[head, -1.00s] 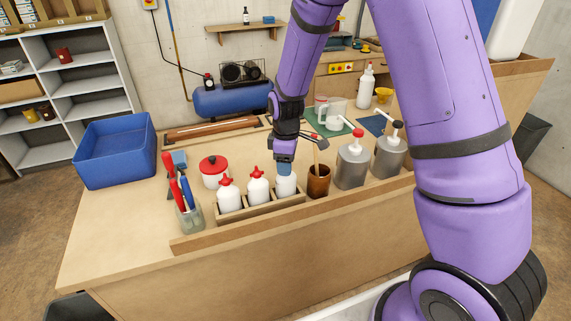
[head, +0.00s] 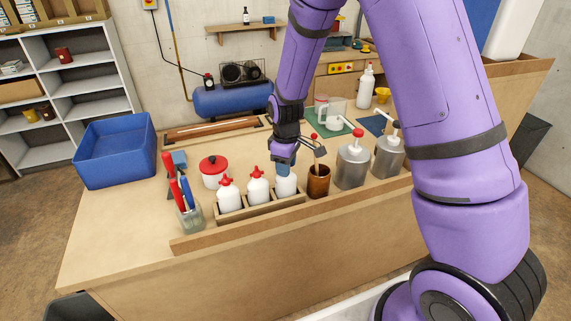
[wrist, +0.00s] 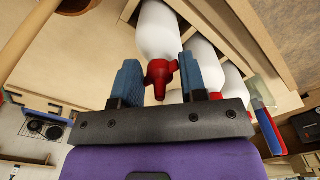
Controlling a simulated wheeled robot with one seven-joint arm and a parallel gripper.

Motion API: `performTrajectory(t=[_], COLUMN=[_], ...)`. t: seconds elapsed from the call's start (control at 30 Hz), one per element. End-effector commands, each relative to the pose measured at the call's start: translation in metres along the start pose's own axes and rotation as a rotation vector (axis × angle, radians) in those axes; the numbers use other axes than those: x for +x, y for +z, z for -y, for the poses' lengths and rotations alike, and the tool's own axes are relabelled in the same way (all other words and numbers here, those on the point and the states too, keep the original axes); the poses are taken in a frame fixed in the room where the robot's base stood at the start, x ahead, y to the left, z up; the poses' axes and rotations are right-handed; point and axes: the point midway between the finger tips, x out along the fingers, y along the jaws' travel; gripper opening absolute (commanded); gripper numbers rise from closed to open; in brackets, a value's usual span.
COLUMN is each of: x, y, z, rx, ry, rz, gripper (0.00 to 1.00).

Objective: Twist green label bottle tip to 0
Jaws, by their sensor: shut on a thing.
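Three white bottles stand in a row in a wooden rack (head: 262,208) on the bench. The left bottle (head: 229,199) and the middle bottle (head: 258,190) show red tips. My gripper (head: 284,168) points down over the right bottle (head: 286,185) and hides its tip in the head view. In the wrist view, the red winged tip (wrist: 160,76) of that bottle (wrist: 158,32) lies between the two blue fingers of my gripper (wrist: 160,82), which is shut on it. No green label or tip scale can be made out in either view.
A brown pot (head: 318,184) stands close to the right of the rack, with grey pump bottles (head: 352,168) beyond. A tool jar (head: 190,218) and a red-lidded white pot (head: 213,174) are at the left. A blue bin (head: 115,155) sits on the far left.

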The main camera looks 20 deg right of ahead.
Motion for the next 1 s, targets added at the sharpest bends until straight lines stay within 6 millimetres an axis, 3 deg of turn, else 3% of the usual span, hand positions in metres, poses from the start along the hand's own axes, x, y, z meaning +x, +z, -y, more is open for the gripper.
performTrajectory(t=[0.2, 0.57, 0.8, 1.0], x=[-0.0001, -0.0001, -0.0001, -0.0002], y=[-0.0002, -0.0001, -0.0003, 0.0], z=[0.0, -0.0002, 0.0001, -0.0004], rx=[0.193, 0.239, 0.514, 0.629], ry=[0.0, 0.0, 0.0, 0.0], rz=[0.0, 0.0, 0.0, -0.001], gripper=[0.26, 0.26, 0.26, 0.26])
